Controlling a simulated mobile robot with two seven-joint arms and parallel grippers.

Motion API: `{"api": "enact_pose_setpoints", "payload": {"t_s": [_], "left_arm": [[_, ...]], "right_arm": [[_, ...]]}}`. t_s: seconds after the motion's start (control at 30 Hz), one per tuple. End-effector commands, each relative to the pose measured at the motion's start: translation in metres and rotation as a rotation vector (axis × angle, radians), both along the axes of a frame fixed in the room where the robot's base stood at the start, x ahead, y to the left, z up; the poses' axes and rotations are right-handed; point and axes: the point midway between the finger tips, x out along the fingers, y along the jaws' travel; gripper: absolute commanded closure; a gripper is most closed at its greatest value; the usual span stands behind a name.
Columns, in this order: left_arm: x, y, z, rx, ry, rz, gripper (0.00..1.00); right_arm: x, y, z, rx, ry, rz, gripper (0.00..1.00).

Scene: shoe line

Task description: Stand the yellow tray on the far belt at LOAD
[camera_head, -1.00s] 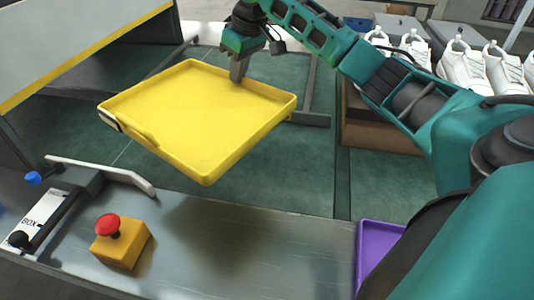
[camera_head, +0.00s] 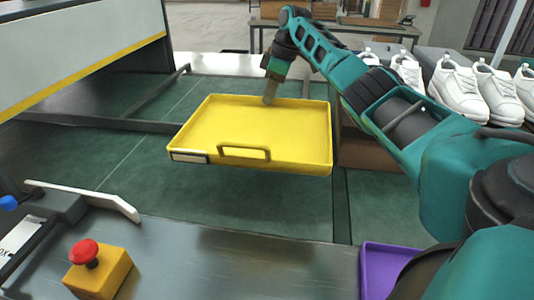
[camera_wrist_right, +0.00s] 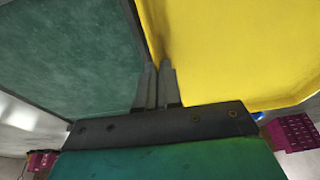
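The yellow tray (camera_head: 250,130) is in the air over the green floor, beyond the near metal belt, roughly level with its handle side toward me. My right gripper (camera_head: 270,98) is at the tray's far wall. In the right wrist view the two fingers (camera_wrist_right: 157,85) are close together with the wall of the yellow tray (camera_wrist_right: 225,50) between them. My left gripper is not in view. No LOAD marking can be made out. A pale surface (camera_head: 220,65), which may be the far belt, lies behind the tray.
A red-topped yellow button box (camera_head: 98,272) stands on the near metal belt (camera_head: 220,265). A purple tray (camera_head: 382,268) is at its right. White shoes (camera_head: 465,90) stand at right above a brown box (camera_head: 370,150). A grey-white panel (camera_head: 75,50) fills the upper left.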

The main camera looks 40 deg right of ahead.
Motion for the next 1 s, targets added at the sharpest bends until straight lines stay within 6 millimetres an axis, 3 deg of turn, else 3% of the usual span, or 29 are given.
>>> {"api": "enact_pose_setpoints", "payload": {"t_s": [0.1,0.3,0.53,0.8,1.0], "left_arm": [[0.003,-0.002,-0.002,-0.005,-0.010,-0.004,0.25],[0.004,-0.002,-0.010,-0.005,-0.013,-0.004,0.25],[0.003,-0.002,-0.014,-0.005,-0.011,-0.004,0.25],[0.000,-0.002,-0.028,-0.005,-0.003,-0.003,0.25],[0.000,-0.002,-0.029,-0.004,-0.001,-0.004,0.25]], "right_arm": [[-0.001,0.000,-0.036,0.001,0.002,-0.001,1.00],[0.000,0.000,-0.078,0.001,0.001,-0.003,1.00],[0.000,0.000,-0.097,0.001,0.000,-0.002,1.00],[0.000,0.001,-0.142,0.001,0.000,-0.002,1.00],[0.000,0.000,-0.148,0.000,-0.002,-0.003,1.00]]}}
